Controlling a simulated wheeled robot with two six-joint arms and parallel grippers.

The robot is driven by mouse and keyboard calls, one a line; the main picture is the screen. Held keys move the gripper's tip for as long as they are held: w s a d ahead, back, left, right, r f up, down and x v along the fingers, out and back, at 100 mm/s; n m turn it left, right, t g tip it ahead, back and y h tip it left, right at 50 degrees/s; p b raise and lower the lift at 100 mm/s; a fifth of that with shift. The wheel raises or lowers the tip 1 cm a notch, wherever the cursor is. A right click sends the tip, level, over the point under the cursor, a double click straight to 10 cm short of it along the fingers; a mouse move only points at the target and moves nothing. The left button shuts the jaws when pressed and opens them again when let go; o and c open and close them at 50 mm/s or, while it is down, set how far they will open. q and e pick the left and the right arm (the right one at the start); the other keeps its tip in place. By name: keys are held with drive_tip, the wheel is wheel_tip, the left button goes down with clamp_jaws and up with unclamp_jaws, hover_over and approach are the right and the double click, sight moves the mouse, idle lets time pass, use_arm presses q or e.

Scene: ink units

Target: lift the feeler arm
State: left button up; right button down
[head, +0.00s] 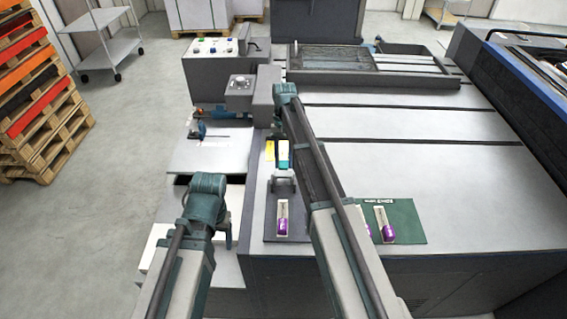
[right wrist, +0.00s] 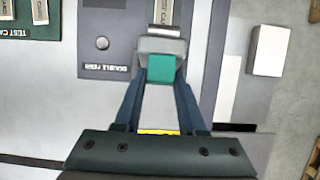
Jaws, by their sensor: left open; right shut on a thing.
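The feeler arm shows in the right wrist view as a light grey piece with a teal block (right wrist: 162,69), over the dark plate (right wrist: 88,50) lettered "DOUBLE FEED". In the head view its teal part (head: 283,151) is partly covered by my right arm. My right gripper (right wrist: 163,60) is shut on the feeler arm, with its fingers on either side of the teal block. It also shows in the head view (head: 283,177). Whether the arm is raised cannot be told. My left gripper (head: 228,232) is open, apart from the feeler arm, over the pale shelf at the near left.
A purple-ended card (head: 283,218) lies on the dark plate near the front edge. More cards lie on the green mat (head: 410,218) to its right, partly behind my right arm. A grey control box (head: 238,95) stands behind. The wide pale bed (head: 430,160) is mostly clear.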

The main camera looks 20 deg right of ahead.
drive_tip(key=shift+f, duration=0.1)
idle(0.3)
drive_tip(key=c, duration=0.9)
unclamp_jaws()
drive_tip(key=o, duration=0.4)
drive_tip(key=shift+f, duration=0.1)
drive_tip(key=p+v, duration=1.3)
drive_tip(key=v, duration=0.1)
drive_tip(key=shift+w, duration=0.1)
drive_tip(key=shift+f, duration=0.1)
